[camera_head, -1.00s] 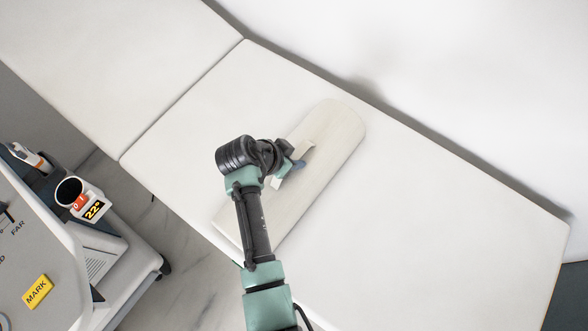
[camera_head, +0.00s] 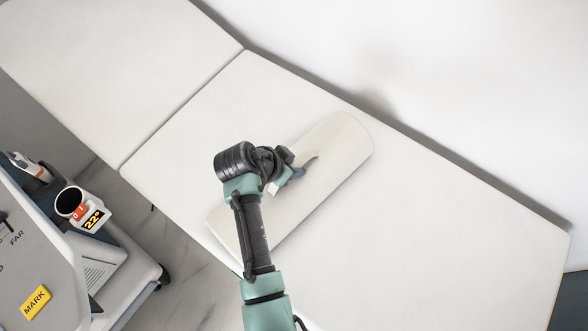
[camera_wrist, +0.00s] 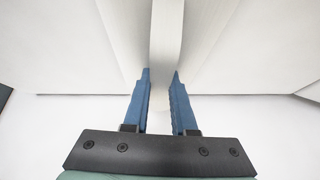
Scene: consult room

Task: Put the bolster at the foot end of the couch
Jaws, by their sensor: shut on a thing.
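The bolster (camera_head: 335,150) is a long cream cushion with a rounded end. It lies diagonally across the white couch (camera_head: 440,220) in the head view, on the section right of the seam. My gripper (camera_head: 290,175) is at the bolster's middle, shut on a pale upright grip on its top. In the wrist view, the blue fingers of my gripper (camera_wrist: 160,80) stand either side of this pale strip on the bolster (camera_wrist: 165,35). My arm hides part of the bolster's lower left. I cannot tell whether the bolster touches the couch or hangs just above it.
A second couch section (camera_head: 120,70) lies beyond the seam at upper left. A grey cart (camera_head: 60,260) with a yellow MARK label and a 22° display stands at lower left, beside the couch. A white wall (camera_head: 480,80) runs behind. The couch right of the bolster is clear.

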